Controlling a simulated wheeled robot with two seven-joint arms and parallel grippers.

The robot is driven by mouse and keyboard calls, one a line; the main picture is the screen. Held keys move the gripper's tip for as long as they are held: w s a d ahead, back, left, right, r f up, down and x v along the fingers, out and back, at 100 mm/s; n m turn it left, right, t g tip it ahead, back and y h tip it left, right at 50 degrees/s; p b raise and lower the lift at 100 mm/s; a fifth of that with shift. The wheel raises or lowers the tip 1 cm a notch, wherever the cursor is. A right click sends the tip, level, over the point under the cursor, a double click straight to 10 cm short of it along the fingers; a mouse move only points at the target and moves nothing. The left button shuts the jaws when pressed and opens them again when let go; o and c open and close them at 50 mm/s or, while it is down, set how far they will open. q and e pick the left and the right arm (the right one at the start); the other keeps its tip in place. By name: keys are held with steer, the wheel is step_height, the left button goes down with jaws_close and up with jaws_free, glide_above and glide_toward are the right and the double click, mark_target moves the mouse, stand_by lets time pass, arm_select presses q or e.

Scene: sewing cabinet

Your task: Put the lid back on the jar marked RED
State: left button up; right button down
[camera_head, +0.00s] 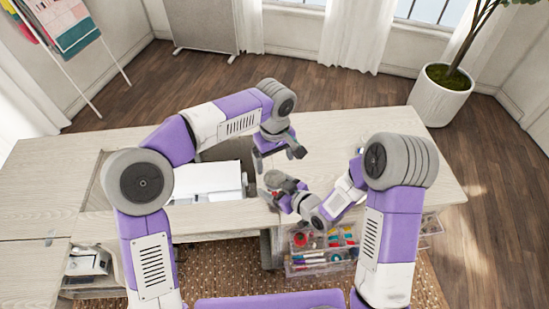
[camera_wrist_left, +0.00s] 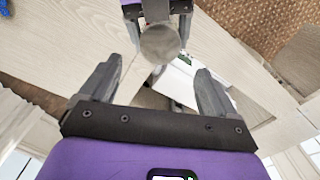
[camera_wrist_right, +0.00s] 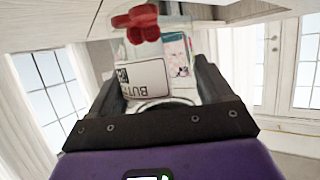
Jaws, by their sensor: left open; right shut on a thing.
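A clear jar (camera_wrist_right: 182,40) with a white label (camera_wrist_right: 146,78) is between the fingers of my right gripper (camera_head: 282,188), which is shut on it. The label reads upside down in the right wrist view, starting "BUT"; I cannot read RED. Red pieces (camera_wrist_right: 140,22) show at the jar's far end. In the left wrist view a round grey disc (camera_wrist_left: 160,43), apparently the lid, lies over the jar's top; I cannot tell whether it is fully seated. My left gripper (camera_head: 279,154) is open and empty, above and apart from the jar.
A white machine (camera_head: 208,181) sits in the table recess to the left. An open clear drawer (camera_head: 320,262) of coloured sewing items juts out below the table edge. The tabletop (camera_head: 330,125) behind the grippers is clear. A potted plant (camera_head: 440,95) stands beyond the table.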

mark_target(275, 177)
arm_select(q)
steer(key=shift+f, duration=4)
steer(key=c, duration=1.1)
steer(key=shift+m, duration=1.7)
steer(key=o, duration=1.1)
steer(key=shift+o, duration=0.2)
steer(key=shift+r, duration=2.3)
steer(key=shift+o, duration=0.7)
